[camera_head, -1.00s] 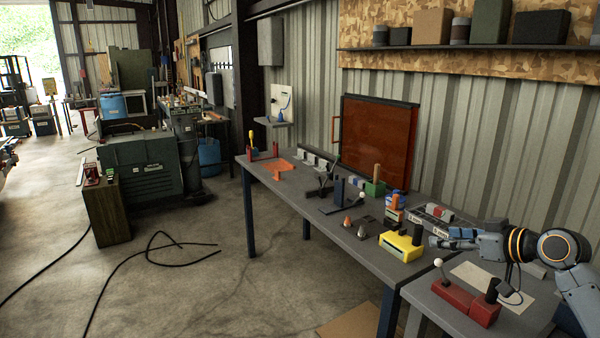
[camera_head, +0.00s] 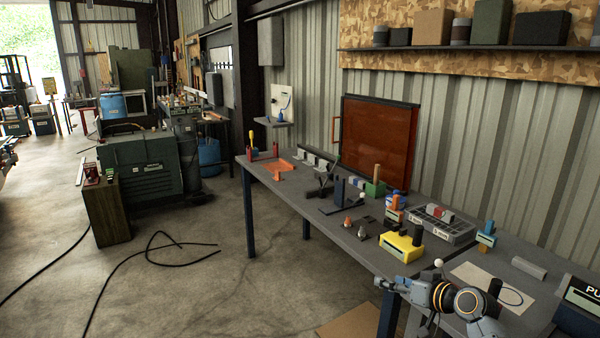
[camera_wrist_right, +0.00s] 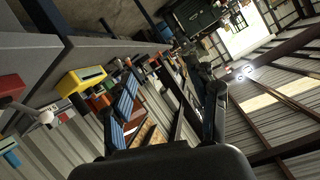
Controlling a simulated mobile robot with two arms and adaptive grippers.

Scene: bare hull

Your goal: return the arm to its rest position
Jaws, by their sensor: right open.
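My right arm comes in at the lower right of the head view, with its gripper (camera_head: 392,286) at the near edge of the workbench, in front of the red block with the white ball-topped lever. The gripper is open and empty. In the right wrist view its two fingers (camera_wrist_right: 165,100) stand wide apart with nothing between them. That view is tilted sideways and shows the bench at the left and wall and roof at the right. My left gripper is not in view.
The long bench (camera_head: 290,200) holds a yellow box (camera_head: 401,246), a grey bin (camera_head: 442,226), an orange tray (camera_head: 279,167) and small tools. The yellow box also shows in the wrist view (camera_wrist_right: 81,80). A nearer table holds a pale sheet (camera_head: 490,284). Floor to the left is open, with black cables (camera_head: 150,250).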

